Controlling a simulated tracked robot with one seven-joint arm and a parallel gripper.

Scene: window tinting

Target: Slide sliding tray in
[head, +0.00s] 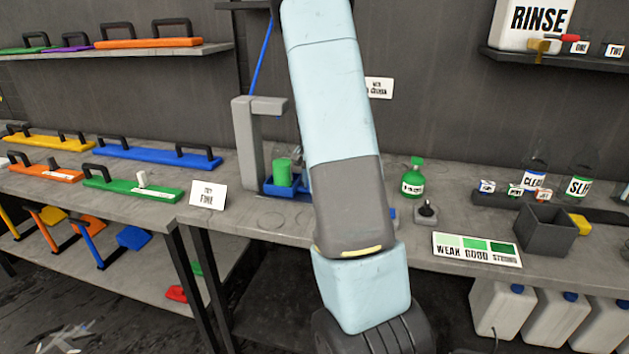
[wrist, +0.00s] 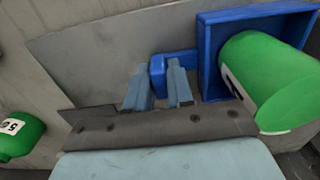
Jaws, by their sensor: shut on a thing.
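The blue sliding tray (head: 271,188) stands in the grey stand (head: 246,140) on the bench in the head view, partly hidden by my arm. A green container (head: 283,173) sits in it. In the wrist view the tray (wrist: 208,55) is at the upper right, with the green container (wrist: 265,75) lying across the picture inside it. My gripper (wrist: 158,80) is shut on the tray's small blue handle (wrist: 180,56), which sticks out to the left of the tray wall. In the head view my gripper is hidden behind my arm.
A green bottle (head: 413,178) and a small dark-knobbed item (head: 427,210) stand right of my arm. A "TRY FINE" card (head: 208,195) stands to the left. A weak-good-strong card (head: 477,249) and a grey box (head: 545,230) lie farther right.

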